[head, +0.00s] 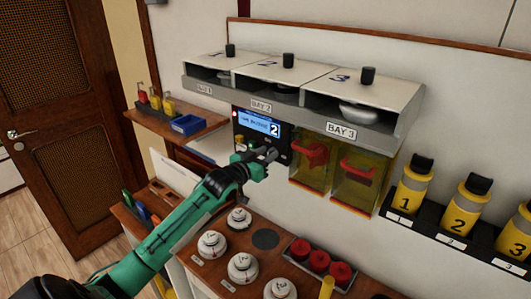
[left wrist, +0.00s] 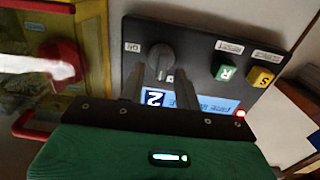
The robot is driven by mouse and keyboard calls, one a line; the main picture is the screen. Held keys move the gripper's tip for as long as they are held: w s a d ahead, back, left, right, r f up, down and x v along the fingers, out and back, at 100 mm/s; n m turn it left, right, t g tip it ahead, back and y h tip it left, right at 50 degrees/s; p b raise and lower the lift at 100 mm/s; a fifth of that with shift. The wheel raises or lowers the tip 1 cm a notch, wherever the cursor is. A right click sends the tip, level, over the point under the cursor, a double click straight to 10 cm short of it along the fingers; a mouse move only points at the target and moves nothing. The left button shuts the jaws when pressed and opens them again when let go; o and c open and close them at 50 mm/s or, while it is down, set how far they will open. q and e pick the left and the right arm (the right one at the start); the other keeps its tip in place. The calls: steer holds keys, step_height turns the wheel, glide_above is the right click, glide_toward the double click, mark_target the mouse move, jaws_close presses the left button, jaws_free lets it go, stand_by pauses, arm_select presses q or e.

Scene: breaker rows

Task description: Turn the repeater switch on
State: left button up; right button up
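A black control panel (head: 284,148) hangs on the wall below the bays. Its lit blue screen (head: 256,122) shows a 2. In the left wrist view, upside down, the panel has a dark grey rotary switch (left wrist: 160,57) with an ON label at its left, a green R button (left wrist: 224,72) and a yellow S button (left wrist: 262,77). My left gripper (head: 267,154) is at the panel's lower part. In the left wrist view its fingers (left wrist: 157,83) are apart, with the rotary switch between or just beyond their tips; contact is unclear. My right gripper is out of view.
Amber covers with red handles (head: 357,170) sit just right of the panel, under the bay boxes (head: 300,80). Yellow numbered canisters (head: 412,187) stand at the right. White numbered knobs (head: 242,266) and red caps (head: 319,261) are on the counter below my arm. A small shelf (head: 180,135) is at the left.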

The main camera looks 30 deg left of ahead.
arm_select(q)
steer(key=shift+c, duration=0.2)
jaws_close()
steer(key=shift+m, duration=0.4)
steer(key=m, duration=0.5)
steer(key=d+f+m+b, duration=0.1)
steer(key=m, duration=1.1)
steer(key=shift+d+f+b, duration=0.15)
steer(key=shift+b, duration=0.2)
steer(key=shift+m, duration=0.3)
